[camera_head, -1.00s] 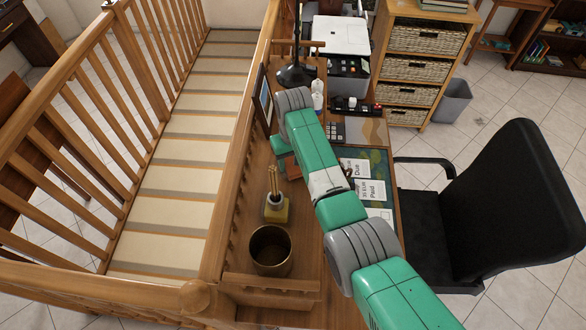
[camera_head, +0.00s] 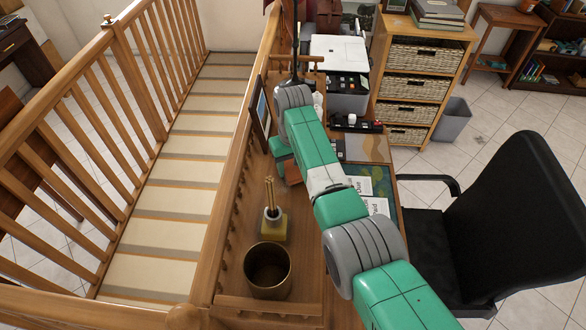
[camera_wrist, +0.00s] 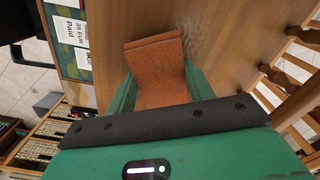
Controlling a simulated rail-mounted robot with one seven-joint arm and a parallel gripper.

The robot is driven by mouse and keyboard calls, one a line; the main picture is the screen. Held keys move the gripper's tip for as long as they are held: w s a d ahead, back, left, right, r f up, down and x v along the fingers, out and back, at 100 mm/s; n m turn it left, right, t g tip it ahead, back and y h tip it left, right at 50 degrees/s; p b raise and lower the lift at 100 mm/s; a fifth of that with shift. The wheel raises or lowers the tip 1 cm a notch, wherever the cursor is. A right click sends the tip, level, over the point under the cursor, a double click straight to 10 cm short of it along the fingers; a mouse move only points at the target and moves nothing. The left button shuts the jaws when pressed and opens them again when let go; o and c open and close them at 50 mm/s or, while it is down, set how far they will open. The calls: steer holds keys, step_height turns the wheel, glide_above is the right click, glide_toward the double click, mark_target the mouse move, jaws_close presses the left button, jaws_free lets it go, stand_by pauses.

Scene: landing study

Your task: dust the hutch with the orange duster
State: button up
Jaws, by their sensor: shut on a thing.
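The orange duster (camera_wrist: 158,72) is a flat, block-like piece between the two green fingers of my gripper (camera_wrist: 158,90) in the wrist view. My gripper is shut on it. The hutch (camera_head: 304,222) is the long wooden top beside the railing; its bare wood also shows in the wrist view (camera_wrist: 225,35). In the head view my gripper (camera_head: 287,165) is low over the hutch, beyond the diffuser and beside the picture frame, partly hidden by my arm. A sliver of the duster (camera_head: 293,173) shows there. I cannot tell whether the duster touches the wood.
On the hutch stand a brass pot (camera_head: 268,270), a reed diffuser (camera_head: 273,226), a picture frame (camera_head: 260,112) and a dark lamp (camera_head: 294,75). A wooden railing (camera_head: 225,190) runs along the left. A black chair (camera_head: 515,220) stands right of the desk.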

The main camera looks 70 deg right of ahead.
steer(key=shift+w+d+f+b, duration=0.2)
steer(key=shift+d+b, duration=0.25)
steer(key=shift+b, duration=0.75)
steer(key=shift+w+d+f+b, duration=0.1)
steer(key=shift+d+f+b, duration=0.25)
steer(key=shift+b, duration=0.8)
steer(key=shift+d+r+b, duration=0.25)
steer(key=shift+r+b, duration=0.05)
steer(key=shift+b, duration=0.2)
steer(key=shift+r+p, duration=0.25)
steer(key=shift+p, duration=0.2)
steer(key=shift+a+r+p, duration=0.15)
steer(key=shift+a+p, duration=0.05)
steer(key=shift+p, duration=0.9)
steer(key=p, duration=0.1)
steer(key=a+p, duration=0.1)
steer(key=p, duration=0.1)
steer(key=shift+s+a+p, duration=0.2)
steer(key=shift+s+p, duration=0.05)
steer(key=shift+p, duration=0.05)
steer(key=shift+s+a+f+p, duration=0.1)
steer(key=shift+a+f+p, duration=0.15)
steer(key=shift+f+p, duration=0.1)
